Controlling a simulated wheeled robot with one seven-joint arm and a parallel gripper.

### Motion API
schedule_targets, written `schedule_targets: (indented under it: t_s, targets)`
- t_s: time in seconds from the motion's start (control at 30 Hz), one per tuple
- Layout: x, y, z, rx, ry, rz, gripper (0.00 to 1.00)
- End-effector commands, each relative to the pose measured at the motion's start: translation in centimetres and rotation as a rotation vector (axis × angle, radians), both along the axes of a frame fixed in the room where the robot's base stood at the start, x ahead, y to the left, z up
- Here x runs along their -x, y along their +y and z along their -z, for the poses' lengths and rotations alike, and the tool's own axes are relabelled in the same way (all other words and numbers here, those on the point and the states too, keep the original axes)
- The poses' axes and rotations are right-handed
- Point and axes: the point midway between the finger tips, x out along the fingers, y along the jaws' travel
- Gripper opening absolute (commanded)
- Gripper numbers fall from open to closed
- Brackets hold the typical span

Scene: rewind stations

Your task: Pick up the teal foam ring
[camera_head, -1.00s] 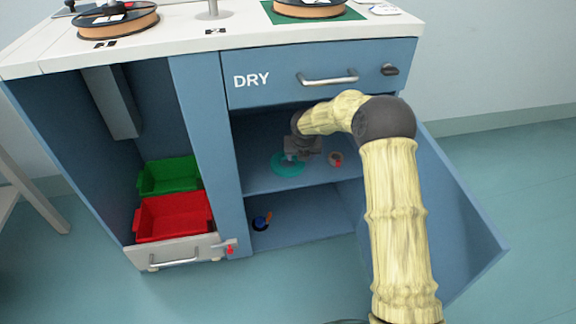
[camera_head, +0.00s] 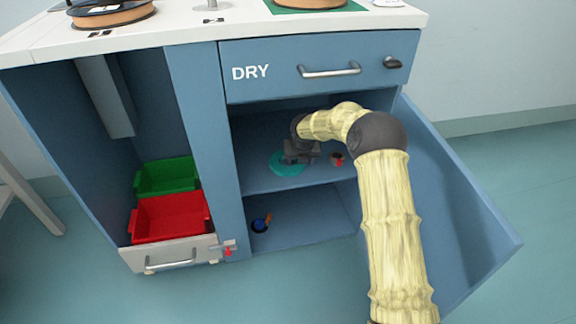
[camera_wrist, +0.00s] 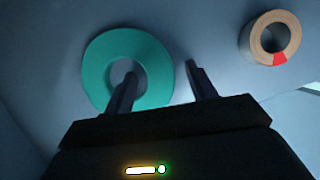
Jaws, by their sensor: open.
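The teal foam ring (camera_head: 288,168) lies flat on the upper shelf inside the open cabinet, under the DRY drawer. In the wrist view the ring (camera_wrist: 100,78) shows nearly whole, with a round hole in its middle. My gripper (camera_wrist: 160,70) is open and empty. Its left finger overlaps the ring's hole in the picture, and its right finger is just outside the ring's right edge. I cannot tell whether the fingers touch the ring. In the head view my gripper (camera_head: 292,160) partly covers the ring's upper right side.
A small tan roll with a red patch (camera_wrist: 270,38) stands right of the ring on the shelf. The cabinet door (camera_head: 455,205) hangs open at right. A blue and orange item (camera_head: 262,223) lies on the lower shelf. Red (camera_head: 170,218) and green (camera_head: 163,176) bins fill the left bay.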

Motion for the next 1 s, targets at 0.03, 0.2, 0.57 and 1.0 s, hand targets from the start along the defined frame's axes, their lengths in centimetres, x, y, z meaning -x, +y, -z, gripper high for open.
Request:
schedule_targets:
  t_s: [0.03, 0.2, 0.57, 1.0]
  targets:
    - [0.01, 0.01, -0.07, 0.0, 0.0, 0.0, 0.56]
    - [0.01, -0.01, -0.06, 0.0, 0.0, 0.0, 0.56]
    - [0.01, -0.04, -0.06, 0.0, 0.0, 0.001, 0.23]
    - [0.0, -0.04, -0.13, 0.0, 0.0, 0.001, 0.09]
